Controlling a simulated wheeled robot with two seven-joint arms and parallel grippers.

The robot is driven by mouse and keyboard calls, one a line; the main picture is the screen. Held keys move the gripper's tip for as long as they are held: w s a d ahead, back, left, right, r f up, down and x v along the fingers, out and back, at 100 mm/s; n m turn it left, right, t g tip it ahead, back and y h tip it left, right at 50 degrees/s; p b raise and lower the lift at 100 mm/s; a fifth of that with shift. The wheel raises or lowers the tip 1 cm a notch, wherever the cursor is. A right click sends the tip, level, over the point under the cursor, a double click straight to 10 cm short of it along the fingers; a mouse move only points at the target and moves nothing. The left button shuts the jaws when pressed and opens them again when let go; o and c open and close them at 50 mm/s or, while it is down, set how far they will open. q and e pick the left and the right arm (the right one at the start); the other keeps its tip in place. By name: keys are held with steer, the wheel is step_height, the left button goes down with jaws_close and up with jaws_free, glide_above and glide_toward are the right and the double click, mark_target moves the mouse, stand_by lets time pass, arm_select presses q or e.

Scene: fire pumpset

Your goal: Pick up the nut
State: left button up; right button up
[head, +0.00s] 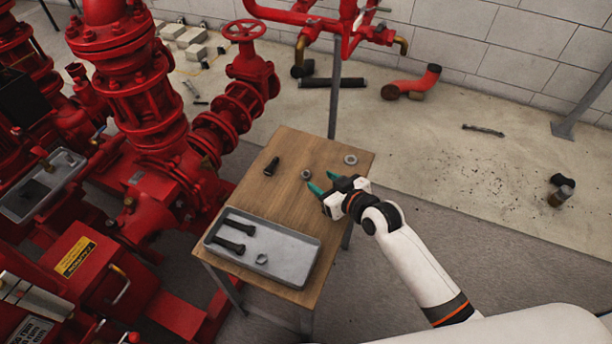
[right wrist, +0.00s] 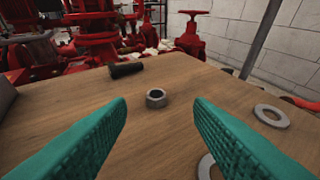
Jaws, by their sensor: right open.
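A grey steel nut (head: 306,174) stands loose on the wooden table (head: 325,150). In the right wrist view the nut (right wrist: 155,98) sits just beyond and between the fingertips, with clear wood around it. My right gripper (head: 321,182) has teal fingers, open and empty, low over the table and pointing at the nut. The fingers (right wrist: 160,112) are spread wide and do not touch it. A second nut (head: 261,258) lies in the grey tray (head: 290,268). My left gripper is not in view.
A dark bolt (head: 271,166) lies left of the loose nut. One washer (head: 350,159) is at the table's right; another washer (right wrist: 207,167) is partly hidden by the right finger. The tray holds two bolts (head: 235,235). Red pump pipework (head: 150,100) stands to the left.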

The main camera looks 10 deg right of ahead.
mark_target(304, 172)
steer(key=x, duration=0.2)
steer(key=b+x, duration=0.1)
steer(key=x, duration=0.1)
steer(key=shift+a+f, duration=0.25)
steer(key=shift+f, duration=0.15)
steer(key=shift+w+a, duration=0.1)
steer(key=shift+w, duration=0.2)
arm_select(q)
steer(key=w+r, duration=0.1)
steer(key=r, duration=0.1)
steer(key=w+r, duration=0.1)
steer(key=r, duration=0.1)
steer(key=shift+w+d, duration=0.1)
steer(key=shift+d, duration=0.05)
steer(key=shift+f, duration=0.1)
arm_select(e)
steer(key=shift+c, duration=0.4)
jaws_close()
steer(key=shift+r, duration=0.1)
